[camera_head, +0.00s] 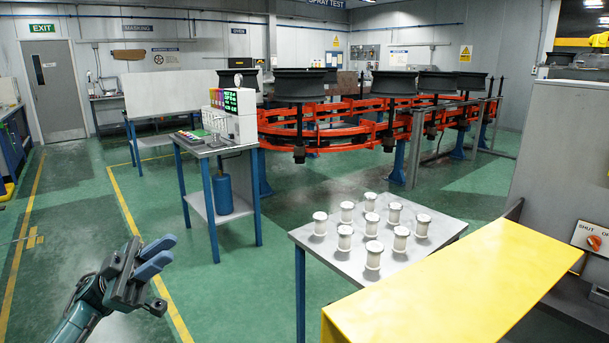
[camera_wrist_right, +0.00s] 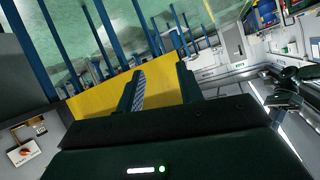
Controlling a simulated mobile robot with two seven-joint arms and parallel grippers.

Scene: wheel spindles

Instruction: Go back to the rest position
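In the head view my left gripper (camera_head: 170,248) is raised over the green floor at the lower left. Its two blue-grey fingers show a narrow gap between them with nothing in it. In the right wrist view my right gripper (camera_wrist_right: 162,82) has its fingers apart, with nothing held between them. The yellow surface (camera_wrist_right: 105,103) shows behind and beside these fingers. My right gripper does not show in the head view.
Several white spools (camera_head: 373,254) stand on a grey table (camera_head: 316,252) beside the yellow panel (camera_head: 463,283). A side table (camera_head: 217,215) with a colourful dispenser (camera_head: 233,112) stands further back. An orange conveyor (camera_head: 325,150) carries dark wheels (camera_head: 300,84). Floor around my left gripper is clear.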

